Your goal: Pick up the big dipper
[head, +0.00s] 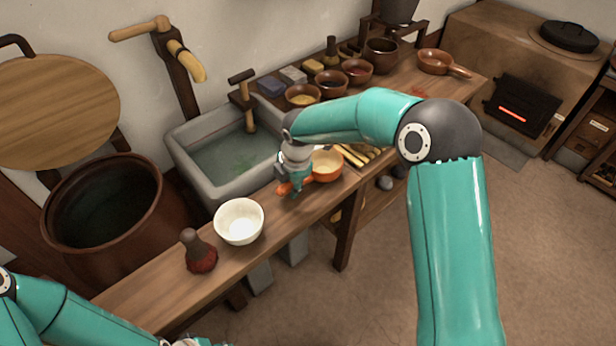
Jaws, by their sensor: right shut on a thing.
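An orange dipper (327,165) with a pale inside is at the counter edge, right of the basin. Its short handle points left. My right gripper (291,187) is shut on that handle and hides part of it. I cannot tell whether the dipper touches the counter. A second, brown handled vessel (434,62) stands at the far right end of the counter, its handle pointing right. I cannot tell by size which is the big one. My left gripper (200,342) shows only a sliver at the bottom edge, its fingers cut off.
A white bowl (239,233) and a dark red bottle-shaped object (200,257) stand on the wooden counter (135,295). A stone basin (208,192) holds water. Several small bowls stand behind my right arm. A large brown vat (60,240) is at left. Floor at right is clear.

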